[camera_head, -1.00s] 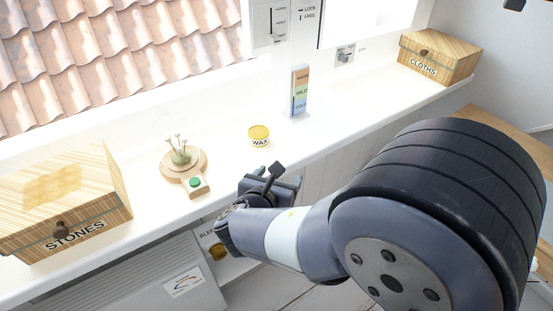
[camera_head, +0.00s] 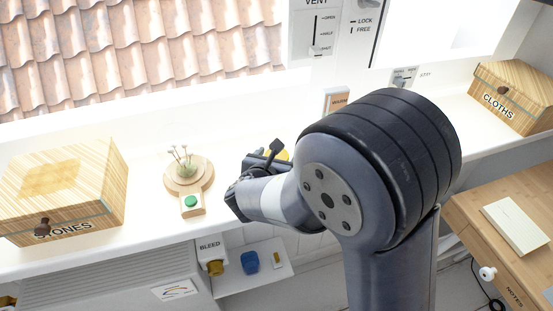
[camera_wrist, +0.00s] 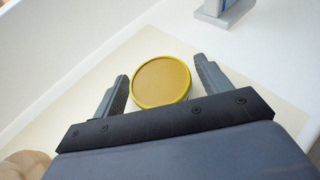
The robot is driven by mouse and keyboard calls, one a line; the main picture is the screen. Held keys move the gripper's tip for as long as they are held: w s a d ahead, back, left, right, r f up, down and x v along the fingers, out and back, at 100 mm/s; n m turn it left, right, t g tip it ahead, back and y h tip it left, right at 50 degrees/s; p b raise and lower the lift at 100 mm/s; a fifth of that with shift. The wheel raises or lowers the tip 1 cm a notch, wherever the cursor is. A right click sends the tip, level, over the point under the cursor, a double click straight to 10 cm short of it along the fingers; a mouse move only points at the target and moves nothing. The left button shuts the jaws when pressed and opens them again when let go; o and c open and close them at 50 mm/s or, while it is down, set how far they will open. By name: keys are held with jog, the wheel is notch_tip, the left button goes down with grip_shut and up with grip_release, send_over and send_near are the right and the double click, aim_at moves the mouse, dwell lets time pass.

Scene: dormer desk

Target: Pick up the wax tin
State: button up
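The wax tin (camera_wrist: 161,82) is a round yellow tin with a tan lid. The fingers are spread apart. In the head view only a yellow sliver of the tin (camera_head: 285,154) shows behind my arm, on the white sill.
The stones box (camera_head: 65,190) is farther left, the cloths box (camera_head: 512,95) at the far right. A block stand (camera_head: 338,100) is partly hidden behind my arm.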

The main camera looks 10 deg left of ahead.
jog(key=c, duration=1)
jog(key=shift+r, duration=0.1)
